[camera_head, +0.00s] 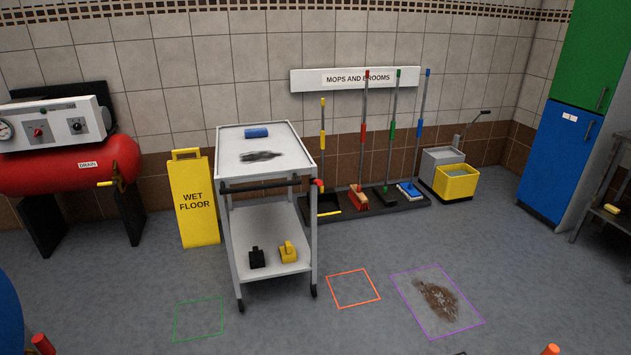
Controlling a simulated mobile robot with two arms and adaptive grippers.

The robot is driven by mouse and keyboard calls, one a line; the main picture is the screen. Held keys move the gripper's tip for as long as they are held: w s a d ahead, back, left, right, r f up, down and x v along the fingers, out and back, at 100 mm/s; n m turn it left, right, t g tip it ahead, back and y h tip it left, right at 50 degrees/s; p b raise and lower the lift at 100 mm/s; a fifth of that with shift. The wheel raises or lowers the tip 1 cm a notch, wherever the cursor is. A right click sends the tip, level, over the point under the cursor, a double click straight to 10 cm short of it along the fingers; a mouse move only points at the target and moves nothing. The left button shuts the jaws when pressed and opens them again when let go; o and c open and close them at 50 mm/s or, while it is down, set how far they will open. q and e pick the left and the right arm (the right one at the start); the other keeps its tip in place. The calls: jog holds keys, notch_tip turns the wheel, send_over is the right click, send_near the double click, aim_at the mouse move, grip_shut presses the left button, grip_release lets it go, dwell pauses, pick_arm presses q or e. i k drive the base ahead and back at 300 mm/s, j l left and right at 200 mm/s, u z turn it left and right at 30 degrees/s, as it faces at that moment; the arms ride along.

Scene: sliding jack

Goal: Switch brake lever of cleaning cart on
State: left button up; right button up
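The cleaning cart (285,140) is a pale two-shelf trolley standing left of the middle, with its dark handle bar (268,184) across the near side. A small red part (319,184) sits at the right end of this bar and looks like the brake lever. It is too small for me to tell its position. Neither of my grippers can be made out in the head view, so nothing is seen touching the cart.
A yellow wet-floor sign (195,203) stands close left of the cart. Brooms in a dark tray (345,208) and a yellow mop bucket (455,182) are behind right. A red compressor tank (70,168) is at left. Floor outlines, including a green one (199,319), lie in front.

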aim_at(316, 182)
jog(key=i+j, duration=0.2)
jog(key=i, duration=0.25)
jog(key=i+j, duration=0.25)
jog(key=i, duration=0.2)
jog(key=i+j+z, duration=0.1)
jog(key=i, duration=0.4)
jog(key=i+j, duration=0.6)
jog(key=i, duration=0.3)
jog(key=z, duration=0.05)
